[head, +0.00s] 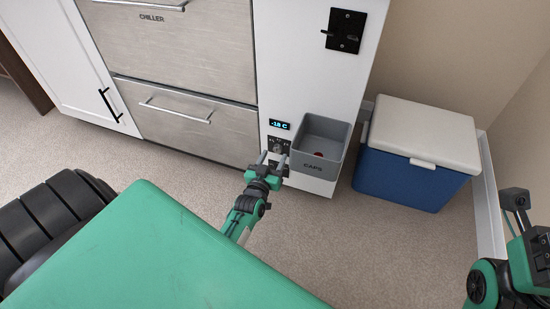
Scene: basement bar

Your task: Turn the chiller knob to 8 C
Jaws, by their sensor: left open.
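The chiller knob (277,145) is a small dark dial on the white panel beside the steel drawers. Marks surround it, too small to read. Just above it, a small display (279,125) shows blue digits that look like -18 C. My left gripper (272,158) is open in front of the panel, its two grey fingers pointing at the knob area and spread apart. The fingers partly cover the lower part of the control area. I cannot tell whether they touch the knob. Parts of my right arm show at the right edge, but its gripper jaws do not.
A grey caps bin (308,169) is fixed to the panel just right of the knob. A blue cooler (396,180) with a white lid stands further right. Steel drawers with bar handles (175,113) are at left. A black fixture (345,31) is higher on the panel. The carpet in front is clear.

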